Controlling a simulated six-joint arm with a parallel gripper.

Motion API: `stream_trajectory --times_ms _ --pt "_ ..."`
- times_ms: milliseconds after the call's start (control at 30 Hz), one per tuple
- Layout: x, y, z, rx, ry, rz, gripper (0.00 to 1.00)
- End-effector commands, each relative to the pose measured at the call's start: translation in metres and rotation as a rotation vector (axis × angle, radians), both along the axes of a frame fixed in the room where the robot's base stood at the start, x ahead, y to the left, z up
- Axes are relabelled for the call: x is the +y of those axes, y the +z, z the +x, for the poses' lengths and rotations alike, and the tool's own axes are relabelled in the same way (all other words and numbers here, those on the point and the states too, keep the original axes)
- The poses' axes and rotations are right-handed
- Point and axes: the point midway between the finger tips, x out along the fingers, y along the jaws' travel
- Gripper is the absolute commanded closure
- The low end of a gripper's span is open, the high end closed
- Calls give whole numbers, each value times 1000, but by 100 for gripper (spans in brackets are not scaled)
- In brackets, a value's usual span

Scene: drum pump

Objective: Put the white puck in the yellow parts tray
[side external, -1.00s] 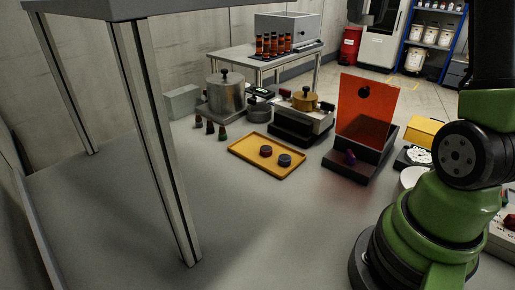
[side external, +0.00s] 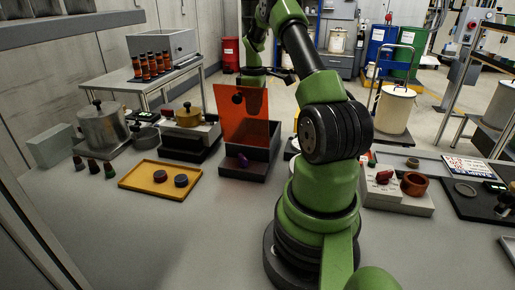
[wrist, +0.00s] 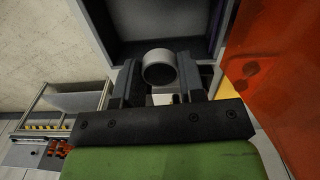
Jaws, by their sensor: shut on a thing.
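The yellow parts tray (side external: 140,179) lies on the bench at left in the side external view, with two dark pucks (side external: 171,179) towards its right side. In the wrist view, my gripper (wrist: 158,78) is shut on a pale round piece, apparently the white puck (wrist: 156,54), held between both fingers. In the side external view my gripper (side external: 266,73) is high behind the orange lid, well to the right of and above the tray. The puck cannot be made out there.
The dark open box (side external: 262,167), its orange lid (side external: 243,112) upright, stands between my arm and the tray. The bench in front of the tray is clear.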

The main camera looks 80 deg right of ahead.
Motion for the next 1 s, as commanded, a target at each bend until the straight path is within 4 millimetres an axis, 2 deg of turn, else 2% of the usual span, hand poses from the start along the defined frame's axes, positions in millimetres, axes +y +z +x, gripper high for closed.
stream_trajectory --times_ms 33,133,500,700,1000 --pt "-3 -10 -4 -1 21 3 86" --pt "-7 -21 -8 -6 56 -1 86" --pt "-7 -27 -9 -7 66 -2 86" --pt "-7 -62 -9 -6 66 1 86" --pt "-7 -100 -9 -6 65 0 86"
